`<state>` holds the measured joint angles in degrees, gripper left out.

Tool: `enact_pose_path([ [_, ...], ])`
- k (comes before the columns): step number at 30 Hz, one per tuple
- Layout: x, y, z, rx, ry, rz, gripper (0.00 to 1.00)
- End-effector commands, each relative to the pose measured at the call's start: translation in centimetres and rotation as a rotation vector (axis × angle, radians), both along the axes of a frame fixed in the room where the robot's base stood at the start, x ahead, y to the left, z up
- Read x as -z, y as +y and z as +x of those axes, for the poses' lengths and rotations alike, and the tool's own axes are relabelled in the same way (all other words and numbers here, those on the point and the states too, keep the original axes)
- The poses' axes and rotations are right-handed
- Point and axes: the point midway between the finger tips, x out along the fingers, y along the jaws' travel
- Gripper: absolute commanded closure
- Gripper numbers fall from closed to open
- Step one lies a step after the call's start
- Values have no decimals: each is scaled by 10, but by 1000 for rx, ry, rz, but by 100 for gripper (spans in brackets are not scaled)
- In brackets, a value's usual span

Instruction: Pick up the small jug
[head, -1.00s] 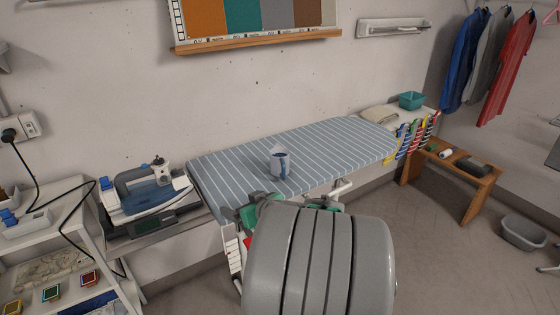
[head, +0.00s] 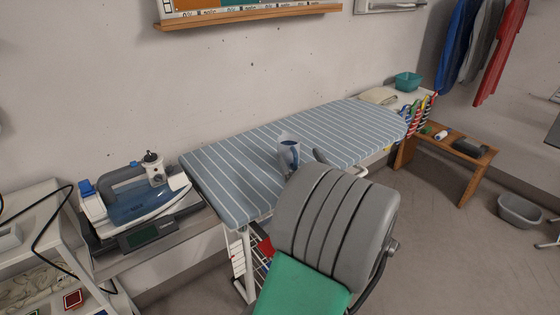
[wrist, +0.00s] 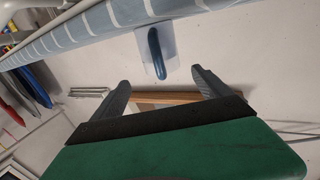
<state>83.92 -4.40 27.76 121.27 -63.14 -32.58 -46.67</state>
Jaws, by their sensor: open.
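The small jug (head: 289,153), pale with a dark blue part, stands upright on the striped ironing board (head: 235,165), near the board's middle. In the wrist view the jug (wrist: 170,38) appears upside down, with its dark blue handle facing my gripper. My gripper (wrist: 162,88) is open and empty. Its two dark fingers point towards the jug, one on each side of the handle's line, with a gap still between the fingertips and the jug. In the head view, my grey arm hides most of the gripper; one dark fingertip shows just right of the jug.
A blue steam iron (head: 140,203) stands on a shelf left of the board. A folded cloth (head: 378,96) and teal basin (head: 407,82) lie beyond the board's far end. A wooden bench (head: 455,148) and grey tub (head: 520,211) are at right. The board around the jug is clear.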

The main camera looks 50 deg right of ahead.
Motion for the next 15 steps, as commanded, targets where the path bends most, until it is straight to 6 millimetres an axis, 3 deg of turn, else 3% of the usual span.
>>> enact_pose_path([
  [1, 9, 0, 0, 0, 0, 0, 12],
  [5, 10, -4, 6, -1, 1, 1, 12],
  [15, 10, -33, 51, -4, 1, 2, 12],
])
